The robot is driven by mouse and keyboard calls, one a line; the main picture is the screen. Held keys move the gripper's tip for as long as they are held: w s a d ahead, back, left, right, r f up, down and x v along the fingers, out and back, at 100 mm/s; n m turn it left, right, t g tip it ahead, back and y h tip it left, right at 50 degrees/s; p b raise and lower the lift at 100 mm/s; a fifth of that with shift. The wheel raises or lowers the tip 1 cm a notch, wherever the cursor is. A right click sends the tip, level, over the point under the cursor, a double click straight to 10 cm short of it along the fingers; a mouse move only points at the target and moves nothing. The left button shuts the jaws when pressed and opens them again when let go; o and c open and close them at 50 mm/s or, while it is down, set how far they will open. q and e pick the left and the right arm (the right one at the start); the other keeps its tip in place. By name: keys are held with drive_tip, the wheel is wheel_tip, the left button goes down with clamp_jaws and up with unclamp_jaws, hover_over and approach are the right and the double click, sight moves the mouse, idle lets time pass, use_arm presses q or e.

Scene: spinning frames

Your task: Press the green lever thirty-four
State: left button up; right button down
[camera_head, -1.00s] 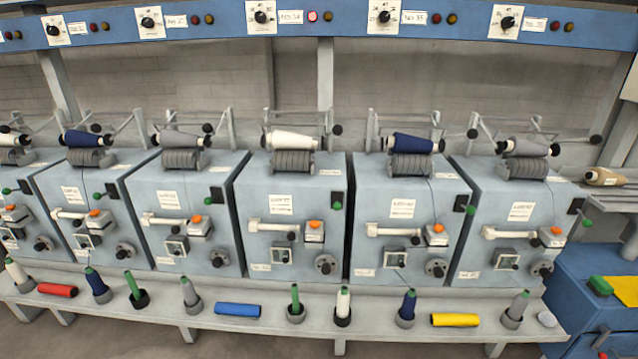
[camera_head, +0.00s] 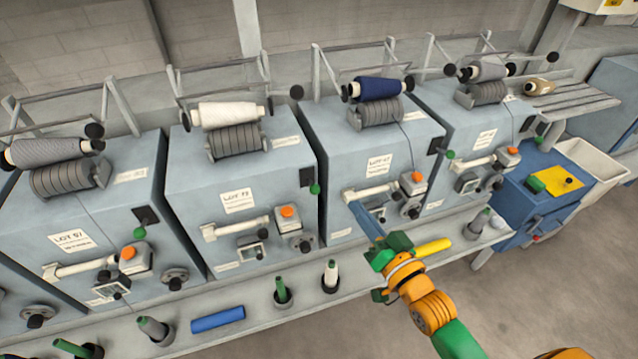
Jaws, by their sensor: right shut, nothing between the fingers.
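The machine with the white yarn package (camera_head: 228,115) stands left of centre. Its green lever knob (camera_head: 314,188) sticks out at the right edge of its front, beside a black plate (camera_head: 306,176). My right gripper (camera_head: 356,210) comes in from the lower right, with its narrow blue-grey fingers shut and empty. In the picture its tips are right of and below that knob, apart from it, over the front of the machine with the blue package (camera_head: 380,88). The number signs are out of view now. My left gripper is not in view.
Neighbouring machines carry similar green knobs (camera_head: 139,233) and orange buttons (camera_head: 416,177). A shelf below holds bobbins, a blue tube (camera_head: 217,319) and a yellow tube (camera_head: 432,247). A blue cabinet (camera_head: 530,205) stands at the right. Open floor lies at the lower right.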

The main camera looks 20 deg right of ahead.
drive_tip(key=p, duration=0.1)
hover_over(315, 189)
drive_tip(key=s+d, duration=0.4)
drive_tip(key=f, duration=0.1)
drive_tip(key=w+a+f, duration=0.1)
drive_tip(key=a+f, duration=0.1)
drive_tip(key=shift+w+a+f, duration=0.1)
drive_tip(key=shift+w+f, duration=0.2)
drive_tip(key=shift+w, duration=0.05)
